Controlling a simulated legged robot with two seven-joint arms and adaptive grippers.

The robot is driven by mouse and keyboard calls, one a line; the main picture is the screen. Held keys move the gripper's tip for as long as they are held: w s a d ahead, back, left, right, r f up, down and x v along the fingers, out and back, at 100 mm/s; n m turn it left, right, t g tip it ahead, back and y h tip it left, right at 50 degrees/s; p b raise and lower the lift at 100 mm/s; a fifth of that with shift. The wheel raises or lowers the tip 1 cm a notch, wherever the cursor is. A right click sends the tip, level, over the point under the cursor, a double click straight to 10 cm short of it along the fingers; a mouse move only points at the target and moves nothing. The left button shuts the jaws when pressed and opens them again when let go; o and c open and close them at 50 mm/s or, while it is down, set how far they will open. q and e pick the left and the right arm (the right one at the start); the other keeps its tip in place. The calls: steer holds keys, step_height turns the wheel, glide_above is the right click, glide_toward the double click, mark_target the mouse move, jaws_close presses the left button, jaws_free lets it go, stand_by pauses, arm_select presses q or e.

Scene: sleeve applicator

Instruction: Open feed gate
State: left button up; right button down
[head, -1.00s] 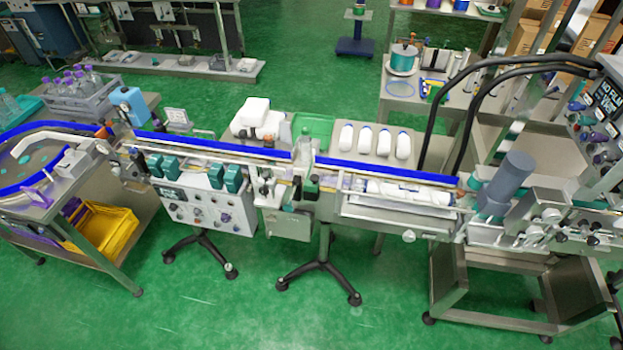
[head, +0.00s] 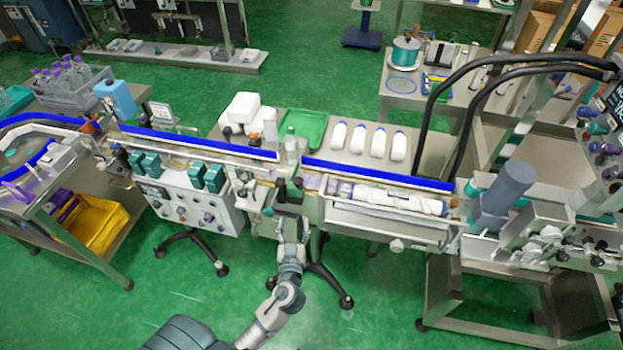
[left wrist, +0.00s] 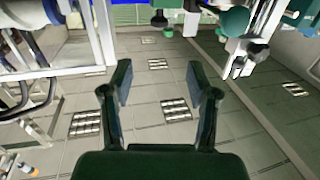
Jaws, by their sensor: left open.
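My left gripper (head: 287,196) reaches up from the bottom of the head view to the front of the machine, at the break between the two blue rails. It is small there and merges with dark green and black parts. In the left wrist view my left gripper (left wrist: 160,82) is open, with nothing between its dark green fingers. A black knob (left wrist: 159,19) and a white bracket with a black knob (left wrist: 257,49) lie beyond the fingers, apart from them. I cannot tell which part is the feed gate. My right gripper is not in view.
A clear bottle (head: 291,148) stands at the rail break, above my gripper. A control box (head: 192,208) with teal blocks is to the left. A long housing (head: 388,196) with white rolls is to the right. Stand legs (head: 333,287) are below; green floor (head: 380,310) is open in front.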

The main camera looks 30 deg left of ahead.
arm_select(q)
steer(key=p, duration=0.1)
glide_toward(298, 185)
steer(key=x, duration=0.5)
steer(key=p+x, duration=0.1)
steer(key=x, duration=0.2)
steer(key=shift+w+d+r, duration=0.15)
steer(key=shift+w+r, duration=0.15)
steer(key=shift+r, duration=0.05)
steer(key=shift+w+a+f, duration=0.15)
steer(key=shift+w+a, duration=0.4)
steer(key=shift+w, duration=0.05)
steer(key=shift+w+a+f, duration=0.15)
steer(key=shift+w+a, duration=0.4)
steer(key=shift+w+a+f, duration=0.1)
steer(key=shift+a, duration=0.2)
steer(key=shift+d, duration=0.3)
steer(key=shift+c, duration=0.7)
steer(key=shift+d, duration=0.2)
steer(key=c, duration=0.4)
steer(key=shift+d, duration=0.1)
jaws_close()
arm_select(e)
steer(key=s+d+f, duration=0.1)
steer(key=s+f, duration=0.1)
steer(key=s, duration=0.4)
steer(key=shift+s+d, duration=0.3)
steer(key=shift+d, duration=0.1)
